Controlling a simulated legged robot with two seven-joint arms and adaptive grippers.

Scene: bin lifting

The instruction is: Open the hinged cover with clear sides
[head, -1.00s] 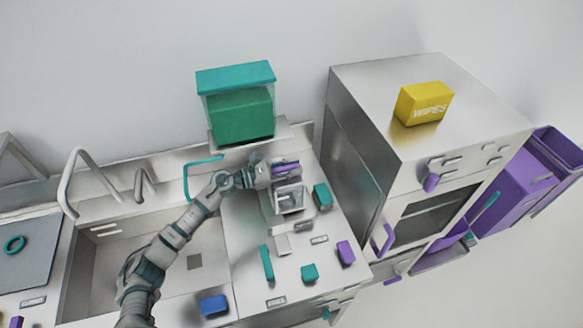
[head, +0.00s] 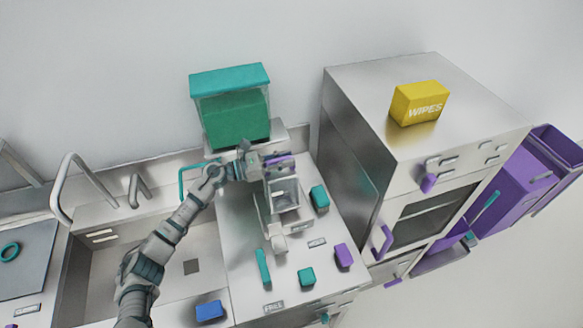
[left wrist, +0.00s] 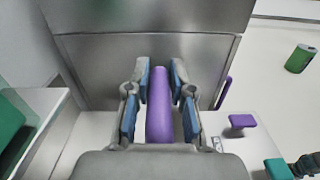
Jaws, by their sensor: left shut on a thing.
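The cover with clear sides (head: 285,192) is a small pale-framed box on the steel counter, right of the sink. It stands tilted up, with its purple handle (head: 279,160) at the top. My left gripper (head: 264,164) reaches it from the left and is shut on the handle. In the left wrist view the purple handle (left wrist: 158,108) lies between the blue-padded fingers (left wrist: 160,95). The cover's hinge is too small to make out. My right gripper does not show in the head view.
A teal-lidded bin (head: 231,108) with green contents stands behind on a raised ledge. Teal blocks (head: 319,197) and a purple block (head: 343,255) sit on the counter. A steel oven (head: 420,150) with yellow wipes (head: 418,104) rises at right. The sink (head: 110,265) is left.

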